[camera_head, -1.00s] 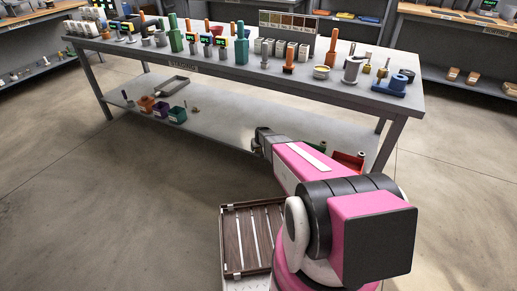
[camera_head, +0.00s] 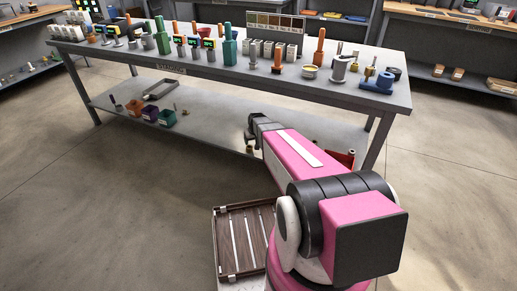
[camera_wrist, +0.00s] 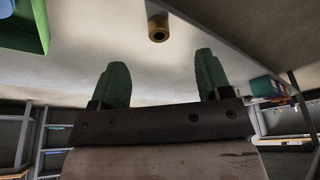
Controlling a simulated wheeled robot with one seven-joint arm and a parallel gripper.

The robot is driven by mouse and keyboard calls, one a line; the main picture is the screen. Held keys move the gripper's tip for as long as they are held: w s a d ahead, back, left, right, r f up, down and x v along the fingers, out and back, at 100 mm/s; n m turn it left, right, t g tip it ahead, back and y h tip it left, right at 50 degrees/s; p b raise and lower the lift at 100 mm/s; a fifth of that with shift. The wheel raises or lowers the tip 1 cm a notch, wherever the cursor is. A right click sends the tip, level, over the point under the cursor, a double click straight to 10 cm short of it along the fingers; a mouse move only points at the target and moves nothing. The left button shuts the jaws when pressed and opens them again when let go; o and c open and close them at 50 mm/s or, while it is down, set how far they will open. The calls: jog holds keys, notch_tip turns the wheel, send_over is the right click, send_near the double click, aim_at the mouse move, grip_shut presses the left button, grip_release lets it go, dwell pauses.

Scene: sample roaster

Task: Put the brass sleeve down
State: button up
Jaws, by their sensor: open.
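The brass sleeve (camera_wrist: 158,28) stands on the pale lower shelf near its edge in the wrist view, with its dark bore showing. It appears as a small tan piece (camera_head: 249,149) just below the arm's end in the head view. My gripper (camera_wrist: 161,72) has two green ribbed fingers spread apart with nothing between them. The sleeve lies beyond the fingertips, roughly in line with the gap and apart from both fingers. In the head view my gripper (camera_head: 249,132) is small and dark, at the front of the lower shelf (camera_head: 205,135).
A green bin (camera_wrist: 30,22) is close by at the wrist view's upper left. A red bin (camera_head: 347,158) sits at the shelf's right, partly behind my arm. Coloured bins (camera_head: 150,113) and a grey tray (camera_head: 164,89) stand at the left. A slatted dark tray (camera_head: 231,247) lies below my arm.

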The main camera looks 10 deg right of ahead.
jog(key=s+r+g, duration=0.1)
jog(key=s+r, duration=0.4)
jog(key=s, duration=0.3)
jog(key=s+r+m+g, duration=0.1)
jog(key=s+r, duration=0.4)
jog(key=s, duration=0.4)
jog(key=s+r+g, duration=0.1)
jog(key=s+r, duration=0.4)
jog(key=s, duration=0.4)
jog(key=shift+a+g+h, duration=0.2)
jog(key=shift+g+h, duration=0.1)
jog(key=shift+s+f, duration=0.1)
